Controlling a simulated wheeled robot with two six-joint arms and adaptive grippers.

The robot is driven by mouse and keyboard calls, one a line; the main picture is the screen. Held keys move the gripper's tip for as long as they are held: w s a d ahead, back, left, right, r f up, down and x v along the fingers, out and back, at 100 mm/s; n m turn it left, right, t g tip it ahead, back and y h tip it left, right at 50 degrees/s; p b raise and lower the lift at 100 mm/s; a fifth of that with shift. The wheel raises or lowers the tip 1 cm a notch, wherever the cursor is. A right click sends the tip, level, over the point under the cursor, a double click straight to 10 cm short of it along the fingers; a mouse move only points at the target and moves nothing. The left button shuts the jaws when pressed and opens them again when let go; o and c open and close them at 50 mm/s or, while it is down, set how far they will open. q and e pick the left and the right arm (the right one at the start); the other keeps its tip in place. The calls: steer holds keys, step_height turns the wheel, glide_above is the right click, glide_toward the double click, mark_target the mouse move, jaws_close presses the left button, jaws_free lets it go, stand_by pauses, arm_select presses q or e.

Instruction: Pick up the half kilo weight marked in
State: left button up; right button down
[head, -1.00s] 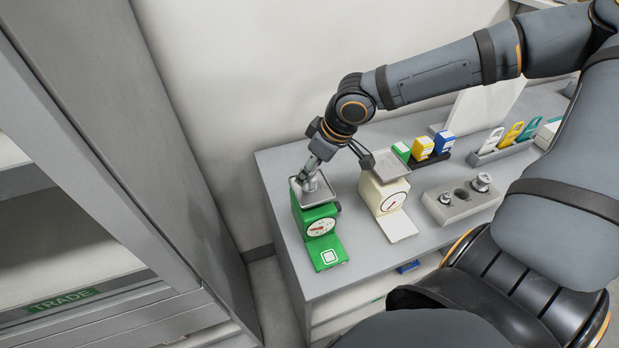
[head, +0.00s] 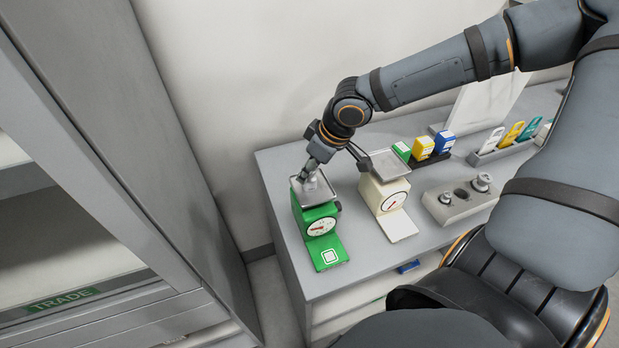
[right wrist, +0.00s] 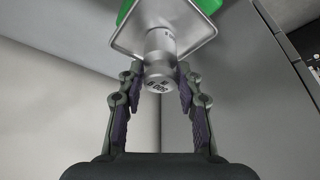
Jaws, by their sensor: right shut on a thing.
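The silver cylindrical weight (right wrist: 160,58) is at the pan of the green scale in the right wrist view, with dark upside-down marking on its near end that looks like 500 g. In the head view the weight (head: 311,184) is small and partly hidden by my right gripper (head: 313,170). In the right wrist view my right gripper (right wrist: 158,80) has its fingers on both sides of the weight's near end, shut on it. I cannot tell whether the weight still touches the pan. The green scale (head: 318,226) stands at the table's left end. My left gripper is out of view.
A cream scale (head: 386,206) stands right beside the green one. A grey block (head: 458,205) with holes holds other weights. Coloured boxes (head: 422,147) and a rack of coloured tags (head: 505,143) stand farther back. A tall grey cabinet (head: 120,150) is at left.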

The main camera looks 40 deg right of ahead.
step_height(320, 180, up, 10)
steer(key=shift+r+p, duration=0.1)
steer(key=shift+p, duration=0.6)
steer(key=shift+w, duration=0.1)
